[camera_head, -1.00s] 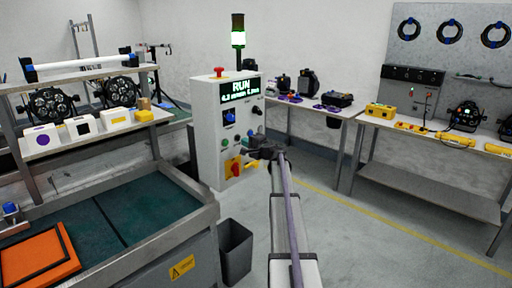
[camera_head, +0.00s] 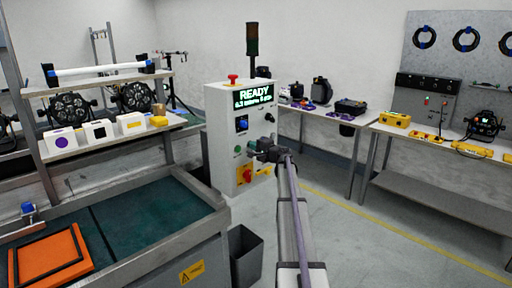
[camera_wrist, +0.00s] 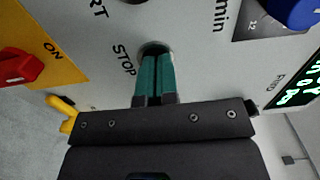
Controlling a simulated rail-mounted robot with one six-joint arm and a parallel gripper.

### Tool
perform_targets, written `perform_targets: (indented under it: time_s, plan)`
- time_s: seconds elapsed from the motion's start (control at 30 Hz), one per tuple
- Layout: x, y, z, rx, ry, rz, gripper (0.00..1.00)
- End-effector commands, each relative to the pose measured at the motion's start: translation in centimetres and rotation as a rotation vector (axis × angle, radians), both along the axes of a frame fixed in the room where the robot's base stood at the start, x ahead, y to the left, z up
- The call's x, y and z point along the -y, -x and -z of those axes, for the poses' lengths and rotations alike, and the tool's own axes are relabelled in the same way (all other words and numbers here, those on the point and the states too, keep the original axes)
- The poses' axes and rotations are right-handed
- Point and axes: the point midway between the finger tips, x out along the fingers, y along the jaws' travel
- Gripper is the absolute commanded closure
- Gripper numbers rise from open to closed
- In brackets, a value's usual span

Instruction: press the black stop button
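The control box (camera_head: 218,150) stands in the middle of the head view, its display (camera_head: 254,97) reading READY. In the wrist view my gripper (camera_wrist: 155,58) has its two teal fingers together with nothing between them. Their tips are at the black stop button (camera_wrist: 153,46), beside the word STOP; only its dark upper edge shows, and the fingers hide the rest. The tips appear to touch it, but how far it is pressed cannot be seen. In the head view my gripper (camera_head: 253,147) is against the panel front and covers the button.
A red rotary switch (camera_wrist: 20,67) on a yellow plate and a blue knob (camera_wrist: 290,10) flank the fingers in the wrist view. A red mushroom button (camera_head: 233,78) tops the box. The signal tower (camera_head: 252,40) is unlit. A bin (camera_head: 245,255) stands below.

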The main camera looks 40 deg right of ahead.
Motion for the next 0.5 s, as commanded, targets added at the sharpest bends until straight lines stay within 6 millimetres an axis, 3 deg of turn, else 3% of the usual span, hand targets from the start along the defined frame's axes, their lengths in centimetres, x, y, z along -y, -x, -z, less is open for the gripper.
perform_targets:
  time_s: [0.03, 0.17, 0.27, 0.5]
  plan:
    - [-0.2, -0.8, -0.1, 0.002, -0.002, -0.004, 1.00]
    - [-0.3, -0.1, -0.2, 0.002, -0.002, -0.005, 1.00]
    - [-0.5, 1.4, -0.3, 0.003, -0.001, -0.007, 1.00]
    - [-0.1, 7.3, -0.4, 0.006, -0.001, -0.005, 1.00]
